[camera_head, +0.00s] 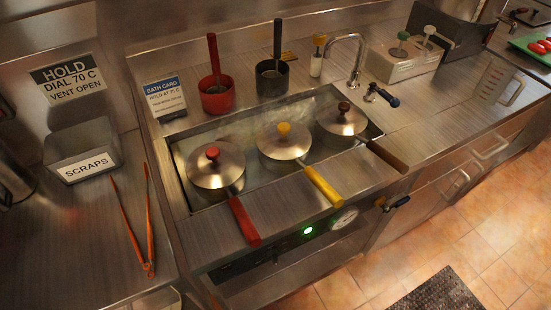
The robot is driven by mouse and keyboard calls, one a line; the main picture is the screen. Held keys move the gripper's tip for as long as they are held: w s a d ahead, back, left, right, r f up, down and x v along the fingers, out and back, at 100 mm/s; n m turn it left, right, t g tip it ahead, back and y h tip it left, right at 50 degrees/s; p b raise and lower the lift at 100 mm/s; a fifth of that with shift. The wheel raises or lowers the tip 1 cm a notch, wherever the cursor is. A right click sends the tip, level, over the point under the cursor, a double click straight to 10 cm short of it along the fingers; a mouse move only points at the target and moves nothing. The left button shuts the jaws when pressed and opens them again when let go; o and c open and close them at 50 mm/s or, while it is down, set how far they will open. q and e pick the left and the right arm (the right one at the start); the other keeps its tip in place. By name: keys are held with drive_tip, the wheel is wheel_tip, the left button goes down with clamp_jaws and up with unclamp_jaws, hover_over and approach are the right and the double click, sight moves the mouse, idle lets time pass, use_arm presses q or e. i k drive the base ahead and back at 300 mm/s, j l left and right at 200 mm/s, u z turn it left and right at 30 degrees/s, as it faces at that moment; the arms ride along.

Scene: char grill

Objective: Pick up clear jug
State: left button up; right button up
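The clear jug (496,81) stands on the steel counter at the right. It is see-through, with dark marks on its side and a handle on its right, near the counter's front edge. It looks upright. Neither of my grippers shows in the head view, and nothing is seen touching the jug.
A bath (180,166) holds several lidded pans with red, yellow and brown handles. A tap (357,60) and a pump-topped box (400,66) stand left of the jug. A green tray (541,56) lies beyond it. Orange tongs (148,235) lie at left.

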sight(499, 72)
drive_tip(key=z, duration=1.25)
drive_tip(key=i+l+u, duration=0.1)
drive_tip(key=l, duration=0.35)
drive_tip(key=i+l, duration=0.25)
drive_tip(key=l, duration=0.25)
drive_tip(key=i+l+u, duration=0.15)
drive_tip(key=l, duration=0.35)
drive_tip(key=i+l+u, duration=0.1)
drive_tip(key=l, duration=0.4)
drive_tip(key=i+l+u, duration=0.1)
drive_tip(key=l, duration=0.4)
drive_tip(key=i+l, duration=0.15)
drive_tip(key=l, duration=0.35)
drive_tip(key=u, duration=0.05)
